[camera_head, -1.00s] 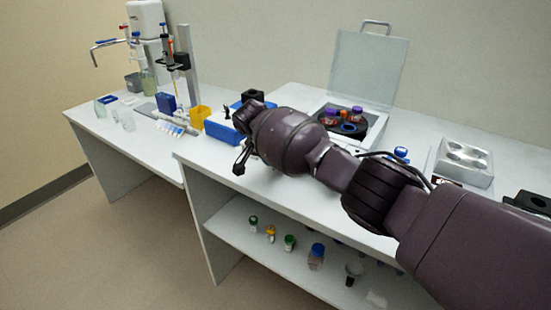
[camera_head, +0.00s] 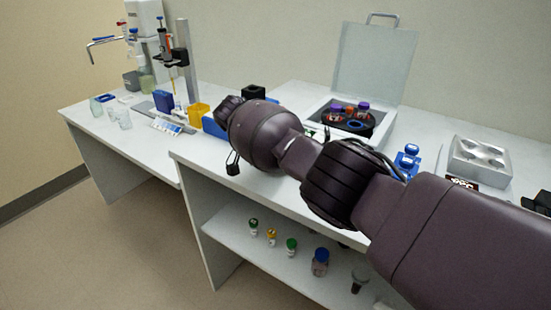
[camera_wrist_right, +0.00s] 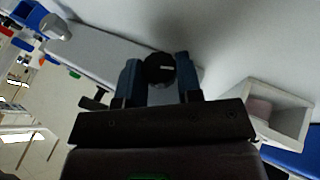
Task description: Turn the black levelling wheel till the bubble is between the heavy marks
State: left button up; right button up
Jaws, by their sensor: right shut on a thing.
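My right arm reaches in from the right in the head view and hides its own fingers and whatever they hold. In the right wrist view my right gripper (camera_wrist_right: 158,80) has its two blue fingers closed on the sides of a round black knob, which looks like the levelling wheel (camera_wrist_right: 160,66). A long pale grey body (camera_wrist_right: 105,52) lies behind the wheel. No bubble or heavy marks can be made out in either view. My left gripper is not in view.
An open-lidded instrument (camera_head: 372,65) with coloured caps stands behind my arm. A yellow box (camera_head: 198,114) and a dispenser stand (camera_head: 186,65) are at left. Bottles stand on the lower shelf (camera_head: 270,262).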

dwell(0.3)
jog(key=o, duration=0.9)
jog(key=shift+o, duration=0.2)
